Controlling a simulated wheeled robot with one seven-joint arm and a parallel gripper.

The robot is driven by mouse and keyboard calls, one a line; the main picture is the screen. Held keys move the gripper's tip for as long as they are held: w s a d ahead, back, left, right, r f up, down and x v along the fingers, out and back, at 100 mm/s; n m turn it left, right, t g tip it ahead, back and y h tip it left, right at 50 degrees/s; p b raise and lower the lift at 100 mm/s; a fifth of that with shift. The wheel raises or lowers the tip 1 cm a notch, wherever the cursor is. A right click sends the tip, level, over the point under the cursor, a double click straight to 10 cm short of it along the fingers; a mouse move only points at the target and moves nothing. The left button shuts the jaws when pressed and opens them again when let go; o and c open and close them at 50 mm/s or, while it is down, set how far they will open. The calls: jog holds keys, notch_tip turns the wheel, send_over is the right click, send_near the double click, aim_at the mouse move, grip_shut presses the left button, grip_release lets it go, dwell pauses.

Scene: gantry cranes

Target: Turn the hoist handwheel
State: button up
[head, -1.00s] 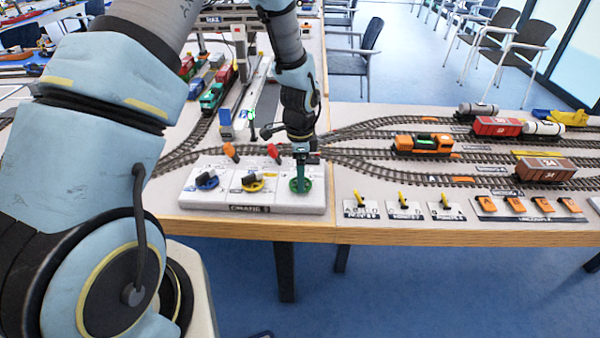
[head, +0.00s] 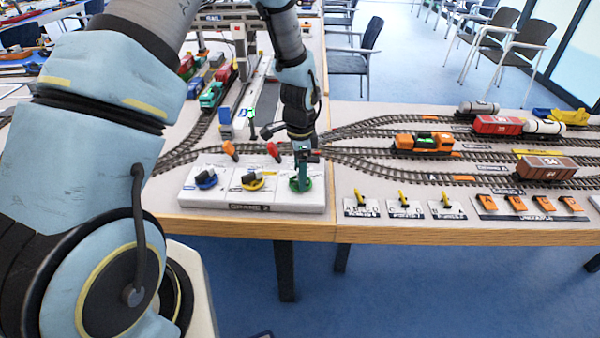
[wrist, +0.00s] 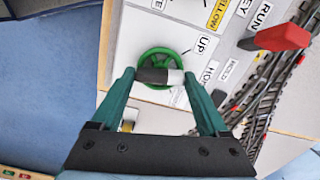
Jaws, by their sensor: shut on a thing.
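The green hoist handwheel (head: 293,188) sits on the right part of the white control panel, with "UP" printed beside it. In the wrist view the green rim (wrist: 160,50) shows, with a dark and light grip bar (wrist: 158,76) across its near side. My gripper (head: 302,183) points down onto the wheel. In the wrist view my gripper (wrist: 158,78) has one green finger at each end of the bar, shut on the handwheel. Part of the wheel is hidden behind the fingers.
A blue knob (head: 206,181) and a yellow knob (head: 253,183) sit left of the wheel on the panel (head: 250,208). Orange and red levers (head: 273,152) stand just behind it. Tracks with wagons run behind and to the right. The table's front edge is close.

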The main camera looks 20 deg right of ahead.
jog(key=n+b, duration=0.1)
jog(key=n, duration=0.3)
jog(key=shift+b, duration=0.3)
jog(key=shift+n+b, duration=0.4)
jog(key=shift+n, duration=1.3)
jog(key=o, duration=1.2)
jog(key=shift+o, duration=0.2)
jog(key=shift+r, duration=0.1)
notch_tip(320, 180, up, 11)
jog(key=b, duration=0.2)
